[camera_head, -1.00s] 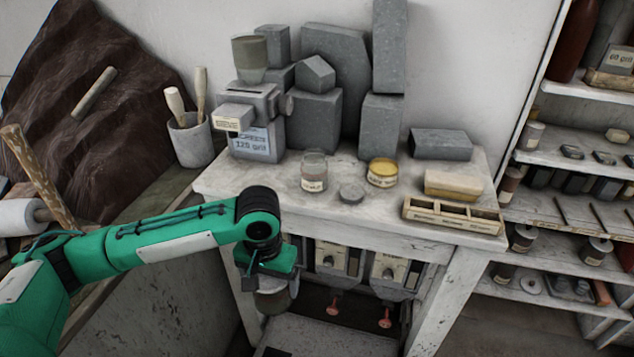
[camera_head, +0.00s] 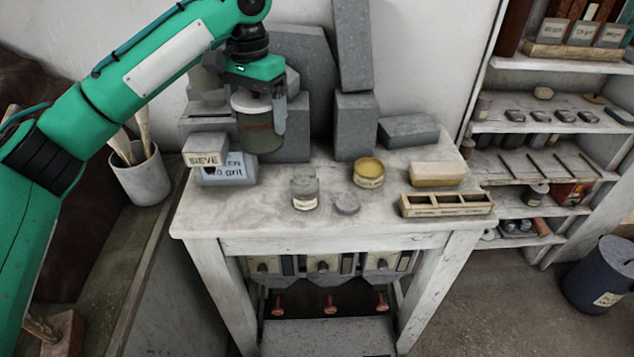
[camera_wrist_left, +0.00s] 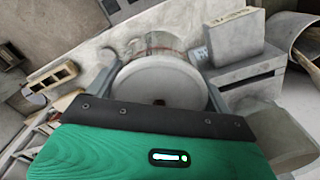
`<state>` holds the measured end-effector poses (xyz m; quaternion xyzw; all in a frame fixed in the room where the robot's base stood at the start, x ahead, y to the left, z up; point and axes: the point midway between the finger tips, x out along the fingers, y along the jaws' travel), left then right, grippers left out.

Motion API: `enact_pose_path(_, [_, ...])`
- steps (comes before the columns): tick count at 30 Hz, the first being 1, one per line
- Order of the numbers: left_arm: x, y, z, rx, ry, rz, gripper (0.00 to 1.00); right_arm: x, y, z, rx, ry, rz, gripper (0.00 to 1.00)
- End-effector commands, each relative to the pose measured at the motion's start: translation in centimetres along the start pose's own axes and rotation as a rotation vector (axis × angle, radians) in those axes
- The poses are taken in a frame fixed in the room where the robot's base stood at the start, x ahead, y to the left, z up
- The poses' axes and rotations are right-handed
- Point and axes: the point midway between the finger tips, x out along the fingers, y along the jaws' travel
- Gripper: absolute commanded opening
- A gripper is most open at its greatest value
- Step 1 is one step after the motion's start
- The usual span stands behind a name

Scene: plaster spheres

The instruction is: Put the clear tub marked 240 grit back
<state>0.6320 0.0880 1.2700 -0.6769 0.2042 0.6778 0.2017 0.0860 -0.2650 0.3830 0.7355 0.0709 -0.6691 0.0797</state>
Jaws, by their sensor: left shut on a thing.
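My left gripper (camera_head: 260,122) is shut on a round tub (camera_head: 259,138) with a pale lid and dark contents. It holds the tub upright above the back left of the white worktable (camera_head: 250,222), in front of the grey blocks. The tub's lid fills the space between my fingers in the left wrist view (camera_wrist_left: 160,84). I cannot read any grit marking on it. A small clear jar with a label (camera_head: 304,190) stands on the table, too small to read. My right gripper is not in view.
A yellow-filled jar (camera_head: 368,174), a grey disc (camera_head: 346,203), a tan block (camera_head: 437,174) and a wooden divided tray (camera_head: 446,204) stand on the table. Shelves (camera_head: 545,125) are at the right. The table's front left is clear.

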Motion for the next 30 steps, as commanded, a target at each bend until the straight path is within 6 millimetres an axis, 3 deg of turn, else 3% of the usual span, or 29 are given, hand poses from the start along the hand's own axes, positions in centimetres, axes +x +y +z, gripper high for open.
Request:
enact_pose_path(5, [2.1, 0.2, -0.1, 0.008, -0.005, 0.003, 0.56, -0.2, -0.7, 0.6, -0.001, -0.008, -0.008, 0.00])
enact_pose_path(19, [13.4, 0.1, 0.0, 0.005, -0.002, 0.001, 0.56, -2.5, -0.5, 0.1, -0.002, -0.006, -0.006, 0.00])
enact_pose_path(30, [17.0, 0.1, 0.0, 0.004, -0.003, 0.000, 0.56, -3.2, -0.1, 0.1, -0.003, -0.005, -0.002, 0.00])
